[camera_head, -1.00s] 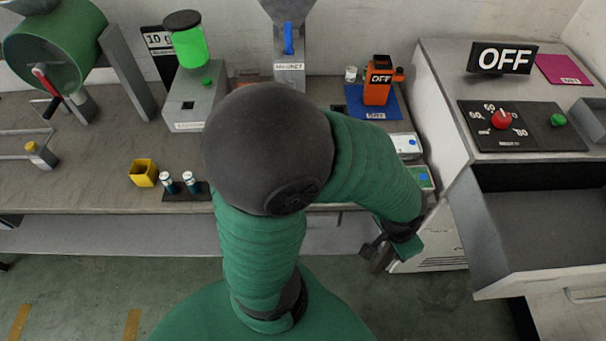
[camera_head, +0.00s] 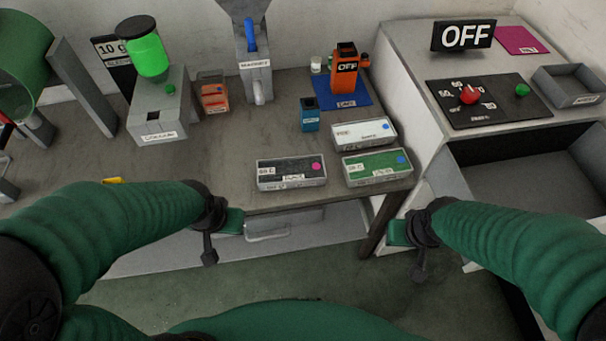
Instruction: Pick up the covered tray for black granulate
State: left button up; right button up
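A tray with a black top (camera_head: 291,171) lies near the front edge of the bench, with a white label and a pink dot on it. A tray with a green top (camera_head: 377,167) and one with a white top (camera_head: 363,133) lie to its right. My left gripper (camera_head: 218,240) hangs in front of the bench edge, left of and nearer than the black-topped tray, not touching it. My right gripper (camera_head: 413,252) hangs in front of the bench, right of the trays. No object shows in either gripper; how far their fingers are apart is unclear.
The grey bench (camera_head: 215,150) has free room left of the trays. At right is a grey cabinet with an open drawer (camera_head: 530,185).

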aim_at(278, 173)
jog(key=u, duration=0.3)
jog(key=i+j, duration=0.2)
jog(key=j, duration=0.15)
jog(key=i+j, duration=0.45)
jog(key=j, duration=0.3)
